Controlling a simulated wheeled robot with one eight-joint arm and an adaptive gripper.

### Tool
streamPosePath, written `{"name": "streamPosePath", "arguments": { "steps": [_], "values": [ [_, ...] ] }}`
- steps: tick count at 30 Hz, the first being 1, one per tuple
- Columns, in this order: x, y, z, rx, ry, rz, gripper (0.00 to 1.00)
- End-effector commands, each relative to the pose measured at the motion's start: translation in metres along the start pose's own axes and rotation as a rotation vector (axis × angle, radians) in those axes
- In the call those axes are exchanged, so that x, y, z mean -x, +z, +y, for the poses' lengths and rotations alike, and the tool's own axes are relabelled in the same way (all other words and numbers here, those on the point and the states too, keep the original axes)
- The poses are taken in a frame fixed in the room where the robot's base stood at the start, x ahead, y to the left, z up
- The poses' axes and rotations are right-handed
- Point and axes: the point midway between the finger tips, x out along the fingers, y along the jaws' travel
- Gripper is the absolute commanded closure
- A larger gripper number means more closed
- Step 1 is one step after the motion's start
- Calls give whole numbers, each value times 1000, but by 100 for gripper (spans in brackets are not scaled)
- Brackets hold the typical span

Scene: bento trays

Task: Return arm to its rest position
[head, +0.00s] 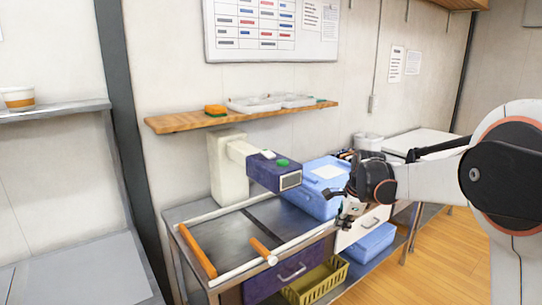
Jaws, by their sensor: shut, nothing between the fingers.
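My arm comes in from the right, and my gripper (343,220) hangs at its end, pointing down. It is shut and holds nothing. It is in front of the blue lidded box (312,196) and over the right part of the workbench, near the white drawer front (362,229). I cannot tell how far above the bench the fingertips are. Clear trays (254,104) lie on the wooden wall shelf (165,124), beside an orange block (215,110).
A beige and dark-blue machine (230,170) stands on the metal bench, with a green item (282,162) on top. Orange bars (197,251) lie at the bench front. A yellow basket (318,281) and a blue bin (371,244) sit below. Wooden floor (430,270) is clear at right.

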Motion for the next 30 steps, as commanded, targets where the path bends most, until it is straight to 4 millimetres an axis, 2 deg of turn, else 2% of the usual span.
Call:
{"name": "streamPosePath", "arguments": {
  "steps": [1, 6, 15, 24, 30],
  "values": [
    [17, 2, 12, 62, -11, 2, 100],
    [63, 5, 47, 292, -49, 17, 100],
    [125, 4, 122, 694, -109, 61, 100],
    [160, -2, 206, 1097, -158, 129, 100],
    [167, -10, 264, 1365, -181, 187, 100]
  ]
}}
